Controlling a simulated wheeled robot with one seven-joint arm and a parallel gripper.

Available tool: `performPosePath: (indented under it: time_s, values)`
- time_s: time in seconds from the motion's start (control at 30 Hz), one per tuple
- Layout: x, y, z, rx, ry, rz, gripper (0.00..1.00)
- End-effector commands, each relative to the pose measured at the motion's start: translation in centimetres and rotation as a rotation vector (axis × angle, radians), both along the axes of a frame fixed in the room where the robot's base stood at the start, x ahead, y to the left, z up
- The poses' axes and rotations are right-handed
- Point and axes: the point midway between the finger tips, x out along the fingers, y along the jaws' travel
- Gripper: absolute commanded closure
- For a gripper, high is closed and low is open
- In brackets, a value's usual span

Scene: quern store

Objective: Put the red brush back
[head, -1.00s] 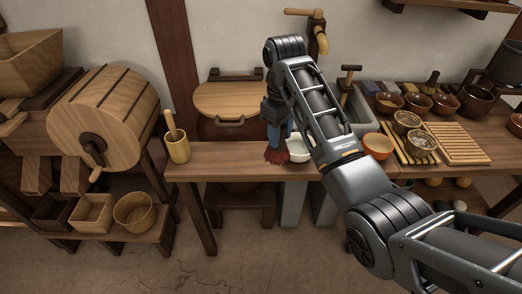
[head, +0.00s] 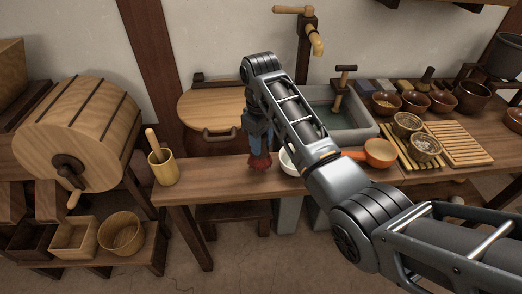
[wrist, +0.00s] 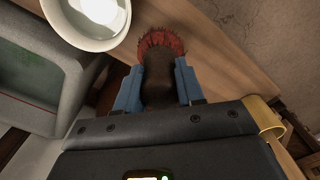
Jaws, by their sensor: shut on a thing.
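The red brush (head: 260,161) hangs from my gripper (head: 257,128), bristles down, over the wooden bench. In the wrist view the brush's dark handle (wrist: 158,80) is between the two blue fingers of my gripper (wrist: 157,84), with the red bristles (wrist: 160,42) beyond them. My gripper is shut on the handle. I cannot tell whether the bristles touch the bench. A white bowl (head: 286,163) stands close by on the right, partly hidden by my arm; it also shows in the wrist view (wrist: 75,38).
A bamboo cup (head: 164,173) holding a wooden stick stands at the bench's left end. A grey sink (head: 366,132) lies behind. An orange pan (head: 380,153), bowls and slatted racks (head: 457,143) fill the right. The bench between cup and brush (head: 213,172) is clear.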

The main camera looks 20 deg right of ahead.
Motion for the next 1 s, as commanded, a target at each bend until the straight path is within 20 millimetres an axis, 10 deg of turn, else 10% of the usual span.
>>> performPosePath:
  time_s: [0.6,0.63,1.0]
  values:
    - [0.0,0.0,-3.7,0.0,0.0,0.0,1.0]
    - [0.0,0.0,-3.7,0.0,0.001,0.0,0.61]
    - [0.0,0.0,-3.7,0.0,0.0,0.0,0.37]
